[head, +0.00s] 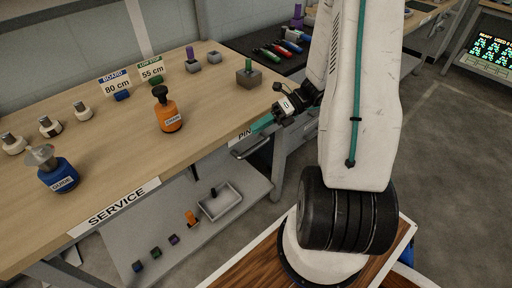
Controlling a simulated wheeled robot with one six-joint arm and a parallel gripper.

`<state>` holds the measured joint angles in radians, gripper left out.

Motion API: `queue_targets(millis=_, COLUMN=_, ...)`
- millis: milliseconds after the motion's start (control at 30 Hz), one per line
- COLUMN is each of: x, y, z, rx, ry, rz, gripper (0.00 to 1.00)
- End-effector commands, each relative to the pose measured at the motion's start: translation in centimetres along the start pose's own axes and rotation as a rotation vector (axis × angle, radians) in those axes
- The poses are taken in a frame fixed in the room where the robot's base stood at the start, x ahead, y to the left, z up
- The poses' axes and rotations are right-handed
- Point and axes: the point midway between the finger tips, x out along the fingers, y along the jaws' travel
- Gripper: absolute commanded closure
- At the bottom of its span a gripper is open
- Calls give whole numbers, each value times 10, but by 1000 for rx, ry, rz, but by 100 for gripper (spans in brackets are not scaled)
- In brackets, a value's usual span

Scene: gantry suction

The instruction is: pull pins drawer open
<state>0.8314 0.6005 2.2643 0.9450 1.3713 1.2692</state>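The pins drawer (244,134) is under the right end of the wooden workbench. Its label reads "PIN" and is partly covered. A grey bar handle (251,149) sticks out below the label. My gripper (274,117) is at the bench's right corner, close to the drawer front, reaching in from the right. A teal strip shows between it and the label; I cannot tell whether it is a finger. Its fingertips are too small to make out, so I cannot tell whether it is open or touches the handle. I cannot tell how far the drawer is out.
On the bench (120,205) stand an orange bottle (168,113), a blue bottle (60,174), several white-and-metal pieces and label cards. A grey tray (220,200) lies on the lower shelf. A dark mat (270,67) with coloured tools is behind. Floor is clear at right.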

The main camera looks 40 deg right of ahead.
Motion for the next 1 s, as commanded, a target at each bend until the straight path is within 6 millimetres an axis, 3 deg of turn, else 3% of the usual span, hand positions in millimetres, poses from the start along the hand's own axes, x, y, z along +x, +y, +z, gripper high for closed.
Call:
queue_targets(millis=33, x=-6, y=-23, z=-11, rx=127, ry=-80, rz=10, gripper=62)
queue_targets(millis=200, x=-19, y=-82, z=-41, rx=493, ry=-316, rz=56, gripper=62)
queue_targets(millis=400, x=-26, y=-119, z=-66, rx=727, ry=-469, rz=106, gripper=62)
queue_targets(millis=567, x=-22, y=-128, z=-70, rx=782, ry=-504, rz=122, gripper=62)
queue_targets(millis=1000, x=34, y=-133, z=-40, rx=782, ry=-501, rz=122, gripper=62)
